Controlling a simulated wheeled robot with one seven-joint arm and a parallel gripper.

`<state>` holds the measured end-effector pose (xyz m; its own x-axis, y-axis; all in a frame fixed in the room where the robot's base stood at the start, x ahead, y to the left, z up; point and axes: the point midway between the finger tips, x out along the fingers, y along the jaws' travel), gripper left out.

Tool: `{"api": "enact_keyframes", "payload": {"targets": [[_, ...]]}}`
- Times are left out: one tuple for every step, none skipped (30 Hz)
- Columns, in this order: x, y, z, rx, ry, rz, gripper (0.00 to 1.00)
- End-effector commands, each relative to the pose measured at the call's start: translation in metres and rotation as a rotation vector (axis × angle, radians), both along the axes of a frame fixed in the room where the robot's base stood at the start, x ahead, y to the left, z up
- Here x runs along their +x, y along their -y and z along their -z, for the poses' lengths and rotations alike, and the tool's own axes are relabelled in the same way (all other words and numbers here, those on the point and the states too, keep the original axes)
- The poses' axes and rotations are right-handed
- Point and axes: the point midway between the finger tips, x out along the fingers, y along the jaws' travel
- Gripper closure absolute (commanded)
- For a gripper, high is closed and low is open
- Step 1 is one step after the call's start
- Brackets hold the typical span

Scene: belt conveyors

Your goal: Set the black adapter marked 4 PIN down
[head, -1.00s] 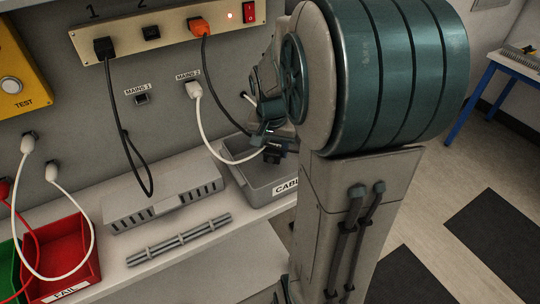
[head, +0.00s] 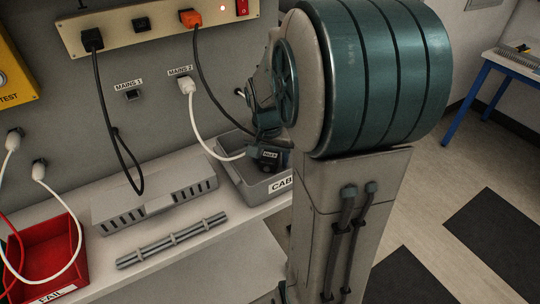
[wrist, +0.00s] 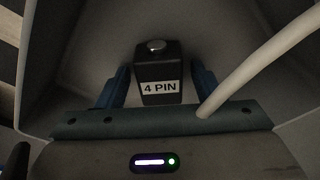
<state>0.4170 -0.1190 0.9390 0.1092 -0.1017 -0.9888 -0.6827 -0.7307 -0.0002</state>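The black adapter marked 4 PIN (wrist: 159,72) is a small dark block with a white label and a round metal knob. In the head view the adapter (head: 268,158) is inside the grey tray (head: 281,186), whose label reads "CAB" before my arm cuts it off. My gripper (wrist: 160,80) has its two blue fingers on either side of the adapter, with a narrow gap on both sides, so it looks open around it. In the head view my gripper (head: 267,146) is low in the tray. I cannot tell how the adapter's underside rests.
A grey vented box (head: 155,199), tied grey rods (head: 172,240) and a red FAIL bin (head: 45,250) are to the left. My arm hides the tray's right side.

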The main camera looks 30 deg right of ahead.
Motion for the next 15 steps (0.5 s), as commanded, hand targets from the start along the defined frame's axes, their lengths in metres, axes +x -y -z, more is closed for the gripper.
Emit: {"api": "enact_keyframes", "payload": {"targets": [[0.0, 0.0, 0.0, 0.0, 0.0, 0.0, 0.39], [0.0, 0.0, 0.0, 0.0, 0.0, 0.0, 0.39], [0.0, 0.0, 0.0, 0.0, 0.0, 0.0, 0.39], [0.0, 0.0, 0.0, 0.0, 0.0, 0.0, 0.39], [0.0, 0.0, -0.001, 0.0, 0.0, 0.0, 0.39], [0.0, 0.0, -0.003, 0.0, 0.0, 0.0, 0.39], [0.0, 0.0, -0.005, 0.0, 0.0, 0.0, 0.39], [0.0, 0.0, -0.007, -0.001, 0.001, 0.0, 0.39], [0.0, 0.0, -0.011, -0.001, 0.003, 0.0, 0.39], [0.0, -0.001, -0.016, -0.002, 0.005, 0.0, 0.39], [-0.001, -0.001, -0.022, -0.002, 0.005, -0.001, 0.39], [-0.002, -0.002, -0.03, -0.003, 0.006, -0.001, 0.39], [-0.003, -0.003, -0.036, -0.002, 0.005, -0.001, 0.39], [-0.003, -0.004, -0.043, -0.003, 0.007, -0.001, 0.39], [-0.004, -0.005, -0.052, -0.002, 0.006, -0.001, 0.39]]}}
